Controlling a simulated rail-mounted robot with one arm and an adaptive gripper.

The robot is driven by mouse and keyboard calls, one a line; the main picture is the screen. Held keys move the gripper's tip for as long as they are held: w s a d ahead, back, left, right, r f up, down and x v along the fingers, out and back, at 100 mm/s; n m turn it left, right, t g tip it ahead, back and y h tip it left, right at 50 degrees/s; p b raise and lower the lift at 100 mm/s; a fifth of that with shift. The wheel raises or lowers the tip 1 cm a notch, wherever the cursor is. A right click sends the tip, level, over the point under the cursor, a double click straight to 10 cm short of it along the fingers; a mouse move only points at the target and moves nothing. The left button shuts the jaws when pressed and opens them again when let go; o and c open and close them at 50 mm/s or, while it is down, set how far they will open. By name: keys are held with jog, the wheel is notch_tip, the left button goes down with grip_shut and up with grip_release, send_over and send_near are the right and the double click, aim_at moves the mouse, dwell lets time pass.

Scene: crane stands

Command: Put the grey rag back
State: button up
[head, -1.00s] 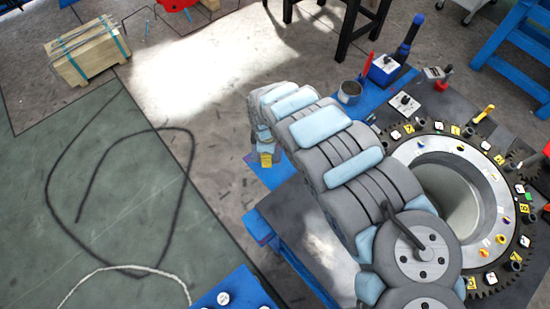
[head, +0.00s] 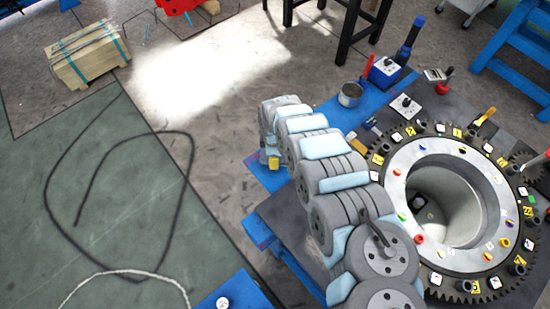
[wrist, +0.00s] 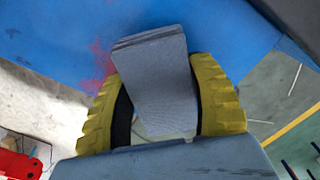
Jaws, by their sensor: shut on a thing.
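The grey rag (wrist: 155,88) is a folded, flat-looking pad between the yellow fingers of my gripper (wrist: 160,72) in the wrist view. My gripper is shut on it. The rag's upper end points over a blue surface (wrist: 225,30) with a reddish smear, and the height between them is hard to tell. In the head view only a small yellow part of my gripper (head: 272,162) shows, at the left end of my arm, over the near end of the blue bench (head: 326,112). The rag is hidden there.
A large toothed ring (head: 408,160) with small coloured parts stands right of my arm. A metal can (head: 350,94), a blue-and-white box (head: 385,70) and a dark blue bottle (head: 407,40) stand on the bench. A wooden crate (head: 85,60) is on the floor at left.

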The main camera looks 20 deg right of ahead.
jog(key=shift+f, duration=0.65)
jog(key=shift+f, duration=0.15)
jog(key=o, duration=1.2)
jog(key=shift+c, duration=0.2)
jog(key=shift+w+d+r, duration=0.1)
jog(key=shift+r, duration=0.85)
notch_tip(320, 180, up, 10)
jog(key=shift+f+p, duration=0.15)
jog(key=shift+p, duration=0.25)
jog(key=shift+r, duration=0.35)
